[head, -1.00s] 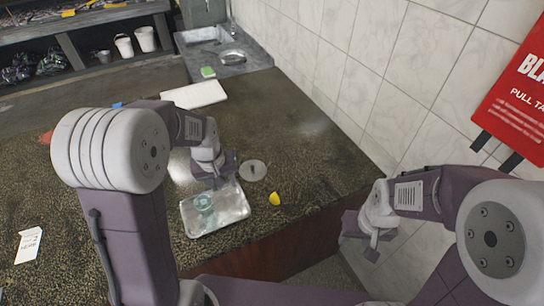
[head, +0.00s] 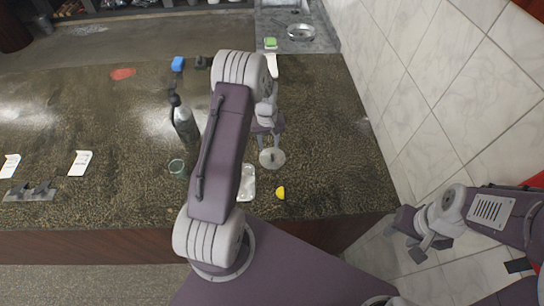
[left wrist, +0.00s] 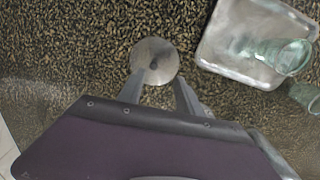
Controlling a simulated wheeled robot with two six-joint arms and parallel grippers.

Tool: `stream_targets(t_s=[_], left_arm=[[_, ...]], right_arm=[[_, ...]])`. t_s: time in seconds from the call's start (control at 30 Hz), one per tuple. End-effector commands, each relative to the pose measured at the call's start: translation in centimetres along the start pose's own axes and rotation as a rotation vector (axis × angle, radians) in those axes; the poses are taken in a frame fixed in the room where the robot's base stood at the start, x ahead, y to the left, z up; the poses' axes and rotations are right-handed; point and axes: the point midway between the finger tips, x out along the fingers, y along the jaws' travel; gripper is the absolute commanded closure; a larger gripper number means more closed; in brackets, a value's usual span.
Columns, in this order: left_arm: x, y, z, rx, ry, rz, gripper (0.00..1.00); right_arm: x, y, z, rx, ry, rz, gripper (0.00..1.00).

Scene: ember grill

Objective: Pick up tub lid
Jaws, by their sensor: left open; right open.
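The tub lid is a round grey disc (head: 272,158) with a small knob at its middle, lying flat on the speckled counter. It also shows in the left wrist view (left wrist: 154,60). My left gripper (head: 269,139) is open and empty, at the lid's far side in the head view. In the left wrist view its two fingertips (left wrist: 158,88) are spread at the lid's near edge, with the knob between their lines. Whether they touch the lid I cannot tell. My right gripper (head: 425,243) is open and empty, off to the right, away from the lid.
A shiny tray (head: 248,184) lies close to the lid, partly hidden by my left arm. A yellow lemon piece (head: 281,193) lies nearer the counter's front edge. A tiled wall bounds the right.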

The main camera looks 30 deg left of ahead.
Motion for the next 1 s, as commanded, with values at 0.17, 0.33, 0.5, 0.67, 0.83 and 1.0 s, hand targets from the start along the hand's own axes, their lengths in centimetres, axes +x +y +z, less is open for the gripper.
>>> stream_targets(t_s=[0.17, 0.33, 0.5, 0.67, 0.83, 1.0], left_arm=[[2.2, 0.1, 0.1, 0.001, -0.003, -0.001, 0.58], [2.8, 0.1, 0.1, 0.002, -0.001, 0.000, 0.58], [5.1, 0.4, 0.1, 0.002, -0.004, -0.002, 0.58], [7.4, 0.4, 0.0, 0.002, -0.001, -0.001, 0.58], [7.8, 0.4, -0.1, 0.002, 0.002, 0.001, 0.58], [7.8, 0.4, -0.1, 0.002, 0.001, 0.000, 0.83]], right_arm=[[-1.4, 0.0, -0.2, 0.000, 0.001, 0.000, 0.55], [-1.7, 0.0, -0.2, 0.000, 0.001, 0.000, 0.55], [-3.8, -0.1, -0.4, 0.000, 0.001, 0.000, 0.55], [-4.1, -0.1, -0.5, 0.000, 0.001, 0.000, 0.55], [-4.0, -0.1, -0.5, 0.000, 0.001, 0.000, 0.55], [-4.0, -0.1, -0.5, 0.000, 0.001, 0.000, 0.55]])
